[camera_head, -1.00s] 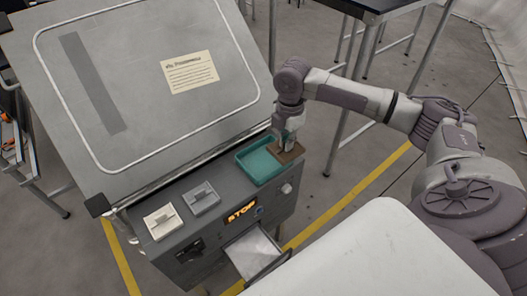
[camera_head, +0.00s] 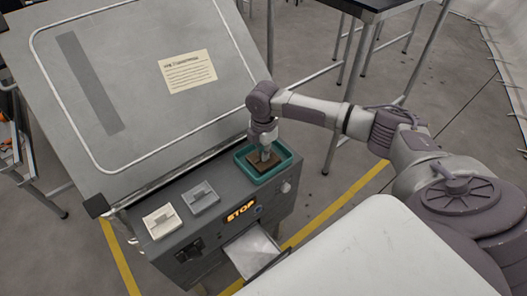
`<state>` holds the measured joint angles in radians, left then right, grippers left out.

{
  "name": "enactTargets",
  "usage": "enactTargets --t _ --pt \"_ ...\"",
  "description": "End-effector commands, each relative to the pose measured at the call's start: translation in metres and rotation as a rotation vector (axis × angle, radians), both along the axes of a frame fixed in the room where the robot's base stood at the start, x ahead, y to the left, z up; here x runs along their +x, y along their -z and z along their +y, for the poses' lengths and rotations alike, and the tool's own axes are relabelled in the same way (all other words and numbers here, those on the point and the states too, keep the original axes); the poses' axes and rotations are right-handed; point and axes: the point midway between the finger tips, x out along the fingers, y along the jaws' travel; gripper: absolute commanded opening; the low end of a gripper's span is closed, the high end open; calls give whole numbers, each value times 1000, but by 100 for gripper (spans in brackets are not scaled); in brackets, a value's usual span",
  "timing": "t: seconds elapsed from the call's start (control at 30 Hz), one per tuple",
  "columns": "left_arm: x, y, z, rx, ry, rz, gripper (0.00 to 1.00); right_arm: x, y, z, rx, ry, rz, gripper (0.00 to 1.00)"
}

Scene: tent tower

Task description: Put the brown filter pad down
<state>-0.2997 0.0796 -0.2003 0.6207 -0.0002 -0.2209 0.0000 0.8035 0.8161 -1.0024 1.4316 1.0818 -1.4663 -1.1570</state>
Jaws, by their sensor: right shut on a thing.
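The brown filter pad (camera_head: 259,165) is inside the teal tray (camera_head: 292,158) on top of the grey machine. My right gripper (camera_head: 265,157) comes down from above and is shut on the pad. The pad looks level and lies within the tray's walls; I cannot tell whether it touches the tray floor. The gripper hides part of the pad. My left gripper is not in view.
A white pad (camera_head: 161,221) and a grey pad (camera_head: 201,197) with handles lie left of the tray. The large tilted grey panel (camera_head: 150,60) rises behind. An open drawer (camera_head: 252,252) juts out below the lit STOP display (camera_head: 241,211).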

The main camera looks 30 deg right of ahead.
Motion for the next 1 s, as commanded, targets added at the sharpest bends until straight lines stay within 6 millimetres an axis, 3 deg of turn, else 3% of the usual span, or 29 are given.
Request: enactTargets --t 0.1,0.13,0.27,0.67,1.0 --pt "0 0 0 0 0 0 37 0 3 0 0 0 1 0" --pt "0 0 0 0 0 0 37 0 3 0 0 0 0 13" --pt "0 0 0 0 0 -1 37 0 2 0 0 0 0 34" --pt "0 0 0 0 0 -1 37 0 -5 0 0 0 -1 35" --pt "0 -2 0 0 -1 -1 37 1 -72 0 0 0 -4 35"
